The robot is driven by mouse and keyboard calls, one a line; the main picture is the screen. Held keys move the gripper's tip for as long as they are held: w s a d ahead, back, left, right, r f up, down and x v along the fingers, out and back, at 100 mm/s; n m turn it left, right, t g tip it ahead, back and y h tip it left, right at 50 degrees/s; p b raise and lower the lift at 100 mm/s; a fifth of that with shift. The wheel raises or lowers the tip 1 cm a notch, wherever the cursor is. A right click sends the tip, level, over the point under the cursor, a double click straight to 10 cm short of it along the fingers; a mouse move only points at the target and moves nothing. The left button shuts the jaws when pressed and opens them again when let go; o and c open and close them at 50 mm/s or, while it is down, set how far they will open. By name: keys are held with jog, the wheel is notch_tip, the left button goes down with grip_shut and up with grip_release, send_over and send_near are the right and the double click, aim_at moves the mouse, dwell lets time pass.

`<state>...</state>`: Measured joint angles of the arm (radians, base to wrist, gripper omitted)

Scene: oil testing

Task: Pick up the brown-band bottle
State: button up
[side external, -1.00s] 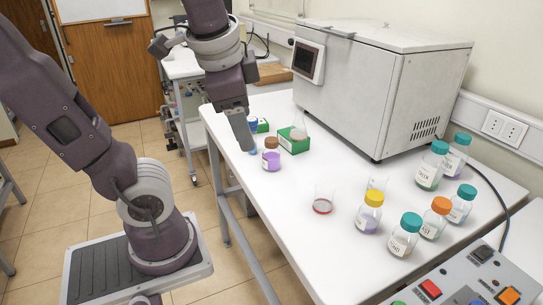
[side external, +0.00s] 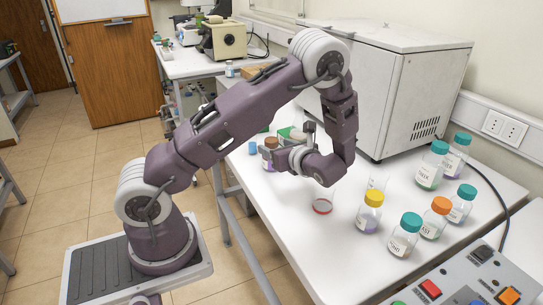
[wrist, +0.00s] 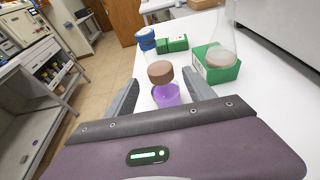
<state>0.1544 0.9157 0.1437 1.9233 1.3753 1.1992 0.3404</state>
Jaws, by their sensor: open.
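The brown-band bottle (wrist: 165,94) has a brown cap and purple contents. It stands upright on the white table near its left edge. In the side external view the brown-capped bottle (side external: 269,147) is partly hidden by my gripper (side external: 280,155). In the wrist view my gripper (wrist: 160,97) is open, with one grey finger on each side of the bottle. The gripper body hides the bottle's lower part. I cannot tell whether either finger touches it.
A green holder (wrist: 218,65) with a flask stands right of the bottle, near the right finger. A blue-capped bottle (wrist: 147,40) and a smaller green box (wrist: 174,44) stand behind.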

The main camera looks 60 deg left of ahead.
jog(key=x, duration=0.5)
jog(key=f+x, duration=0.1)
jog(key=x, duration=0.1)
jog(key=shift+w, duration=0.1)
grip_shut()
